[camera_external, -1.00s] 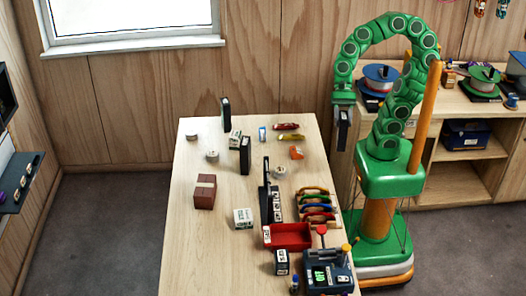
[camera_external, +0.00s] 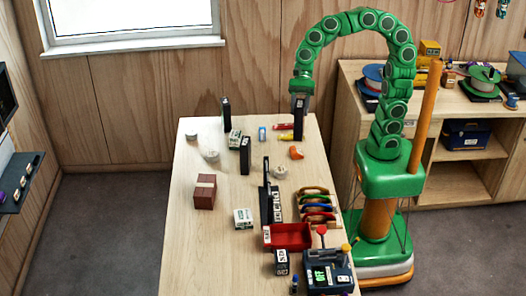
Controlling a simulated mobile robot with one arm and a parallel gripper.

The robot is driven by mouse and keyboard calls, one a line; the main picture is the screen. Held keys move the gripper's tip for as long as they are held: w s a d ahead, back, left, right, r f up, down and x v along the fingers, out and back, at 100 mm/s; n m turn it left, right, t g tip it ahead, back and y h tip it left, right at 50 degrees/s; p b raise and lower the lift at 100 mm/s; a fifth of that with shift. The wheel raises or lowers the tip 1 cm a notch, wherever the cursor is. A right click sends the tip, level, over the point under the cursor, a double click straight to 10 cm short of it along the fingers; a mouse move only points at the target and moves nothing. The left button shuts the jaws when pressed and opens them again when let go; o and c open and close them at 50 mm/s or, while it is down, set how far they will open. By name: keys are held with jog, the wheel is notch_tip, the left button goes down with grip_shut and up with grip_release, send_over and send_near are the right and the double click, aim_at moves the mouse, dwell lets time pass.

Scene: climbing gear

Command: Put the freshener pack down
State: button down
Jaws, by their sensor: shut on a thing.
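My gripper (camera_external: 299,101) hangs from the green arm, pointing down over the far right part of the wooden table. It is shut on a slim, dark, upright pack (camera_external: 298,125), which I take to be the freshener pack; its label is too small to read. In this view the pack's lower end overlaps the red and yellow tools on the table. I cannot tell how much gap there is between the pack and the tabletop (camera_external: 190,240).
An orange item (camera_external: 296,153) lies just in front of the held pack. A small blue item (camera_external: 262,133) and a black upright box (camera_external: 245,155) stand to the left. A red tray (camera_external: 288,237) sits at the near right. The table's left side is mostly clear.

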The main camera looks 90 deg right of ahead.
jog(key=w+a+r+m+t, duration=0.1)
jog(key=w+a, duration=0.3)
jog(key=w, duration=0.8)
jog(key=w+a+r, duration=0.1)
jog(key=w+a, duration=0.3)
jog(key=w, duration=0.7)
jog(key=w+a+f, duration=0.5)
jog(key=w+f, duration=0.4)
jog(key=w, duration=0.4)
jog(key=shift+a+f+m, duration=0.15)
jog(key=shift+f+m, duration=0.1)
jog(key=shift+m, duration=0.05)
jog(key=shift+w+t+h, duration=0.2)
jog(key=shift+t+h, duration=0.1)
jog(key=shift+w+f, duration=0.1)
jog(key=shift+f, duration=1.8)
